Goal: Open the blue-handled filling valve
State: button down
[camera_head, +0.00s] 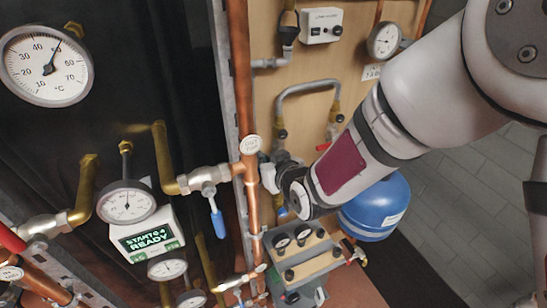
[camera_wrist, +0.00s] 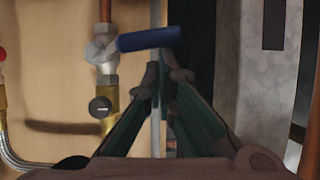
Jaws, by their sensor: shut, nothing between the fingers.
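In the wrist view a blue lever handle (camera_wrist: 150,39) sticks out to the right, nearly level, from a silver valve body (camera_wrist: 103,50) on a copper pipe. My gripper (camera_wrist: 160,76) is shut and empty. Its fingertips show just below the right part of the blue handle; I cannot tell whether they touch it. In the head view my wrist hides the gripper and most of this valve. Another blue lever (camera_head: 217,222) hangs down from a valve on the dark panel at the left.
A blue round tank (camera_head: 375,208) stands just right of and below my wrist. A copper pipe (camera_head: 240,90) runs down close on the left. A red-handled valve (camera_head: 329,138) and gauges sit on the wooden panel (camera_head: 305,70). Open floor (camera_head: 460,220) lies at the right.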

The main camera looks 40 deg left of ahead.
notch_tip(320, 180, down, 6)
jog(key=b, duration=0.3)
dwell(0.4)
jog(key=shift+w+d+f, duration=0.1)
jog(key=shift+w+f, duration=0.05)
jog(key=shift+f, duration=0.05)
dwell(0.5)
dwell(0.8)
jog(key=v, duration=1.2)
jog(key=shift+r, duration=0.1)
